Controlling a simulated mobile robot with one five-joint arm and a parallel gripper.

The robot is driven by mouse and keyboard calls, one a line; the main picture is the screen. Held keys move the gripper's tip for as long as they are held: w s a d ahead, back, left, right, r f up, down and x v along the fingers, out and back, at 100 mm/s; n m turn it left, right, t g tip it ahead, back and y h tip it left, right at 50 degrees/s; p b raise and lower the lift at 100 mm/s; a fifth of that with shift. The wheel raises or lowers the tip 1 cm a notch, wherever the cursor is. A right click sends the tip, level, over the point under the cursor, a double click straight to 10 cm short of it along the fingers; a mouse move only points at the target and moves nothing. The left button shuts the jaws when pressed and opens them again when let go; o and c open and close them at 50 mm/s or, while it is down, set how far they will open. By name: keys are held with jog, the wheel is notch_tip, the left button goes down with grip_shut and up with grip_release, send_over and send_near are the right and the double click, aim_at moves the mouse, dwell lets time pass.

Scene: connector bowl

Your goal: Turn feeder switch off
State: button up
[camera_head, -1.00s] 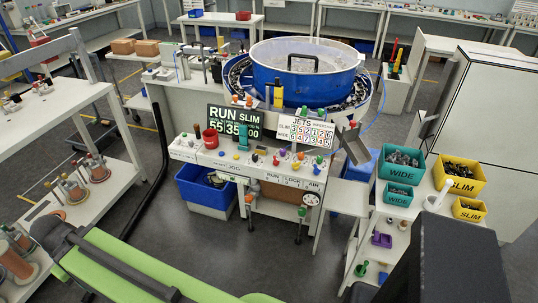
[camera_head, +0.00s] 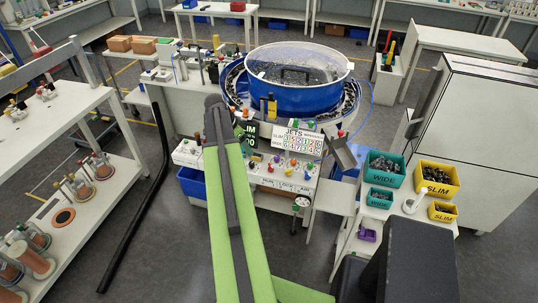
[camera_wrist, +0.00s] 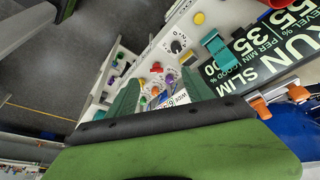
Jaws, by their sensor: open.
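The white control panel (camera_head: 252,168) stands below the blue feeder bowl (camera_head: 290,99), with several coloured knobs and switches on it. In the head view, my green arm hides the panel's left-middle part.
A black RUN SLIM sign (camera_wrist: 265,45) with a teal clip (camera_wrist: 217,47) stands close beside the gripper. The JETS board (camera_head: 297,141) stands behind the panel. Teal bins (camera_head: 383,168) and yellow bins (camera_head: 437,178) are at right.

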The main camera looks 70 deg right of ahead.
jog(key=s+d+r+m, duration=0.1)
jog(key=s+d+m, duration=0.1)
jog(key=s+d, duration=0.15)
jog(key=b, duration=1.6)
send_near(271, 166)
jog(key=x, duration=0.8)
jog(key=shift+w+d+f, duration=0.15)
jog(key=shift+w, duration=0.05)
